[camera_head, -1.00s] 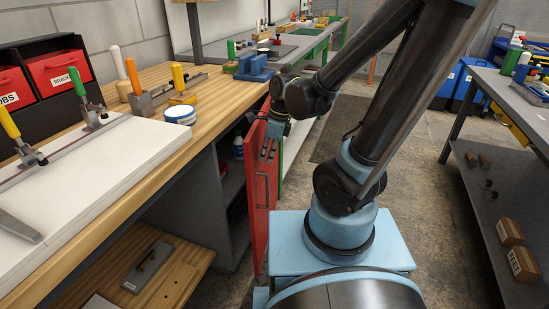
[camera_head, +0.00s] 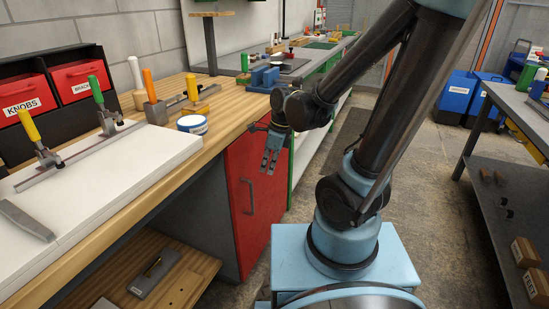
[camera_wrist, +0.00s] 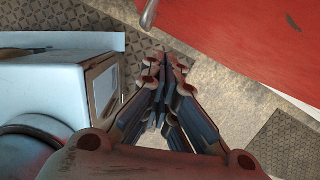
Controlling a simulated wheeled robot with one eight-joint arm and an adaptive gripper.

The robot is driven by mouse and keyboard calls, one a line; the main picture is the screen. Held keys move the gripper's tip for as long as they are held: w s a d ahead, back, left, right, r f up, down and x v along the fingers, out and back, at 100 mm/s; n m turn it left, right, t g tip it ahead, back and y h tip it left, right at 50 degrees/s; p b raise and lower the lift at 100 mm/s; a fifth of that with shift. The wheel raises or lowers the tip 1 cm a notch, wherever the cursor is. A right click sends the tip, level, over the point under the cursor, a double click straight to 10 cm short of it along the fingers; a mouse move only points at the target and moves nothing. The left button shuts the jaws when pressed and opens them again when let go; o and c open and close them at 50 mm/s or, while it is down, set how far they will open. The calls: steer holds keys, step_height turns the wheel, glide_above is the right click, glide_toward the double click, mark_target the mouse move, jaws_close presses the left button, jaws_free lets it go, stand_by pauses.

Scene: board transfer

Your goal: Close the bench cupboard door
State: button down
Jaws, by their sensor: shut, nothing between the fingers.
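The red bench cupboard door (camera_head: 262,205) is under the front edge of the wooden bench, its outer face and bar handle (camera_head: 248,197) in view. It looks in line with the bench front; I cannot tell whether a small gap is left at its edge. My gripper (camera_head: 270,168) points down in front of the upper part of the door, shut and empty. In the wrist view my gripper (camera_wrist: 165,75) has the red door (camera_wrist: 240,35) at upper right, with the handle (camera_wrist: 148,14) at the top. A strip of floor shows between fingers and door there.
The wooden bench top (camera_head: 232,100) holds a white board (camera_head: 115,175) with clamps and a round tin (camera_head: 192,124). The open shelf (camera_head: 190,285) left of the cupboard holds a tool. A grey table (camera_head: 520,110) stands at right, with floor between.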

steer(key=shift+s+d+r, duration=1.15)
steer(key=shift+d+r, duration=1.7)
steer(key=shift+r, duration=1.9)
steer(key=s+d+f+n+t+h, duration=0.1)
steer(key=s+d+f+n, duration=0.1)
steer(key=d+n, duration=0.5)
steer(key=s+d+f+n+h, duration=0.1)
steer(key=s+d+f+n, duration=0.2)
steer(key=d+n, duration=0.5)
steer(key=shift+d+f+n+t+h, duration=0.35)
steer(key=shift+f+n, duration=0.4)
steer(key=shift+n, duration=1.85)
steer(key=shift+w+f, duration=0.2)
steer(key=shift+w, duration=0.3)
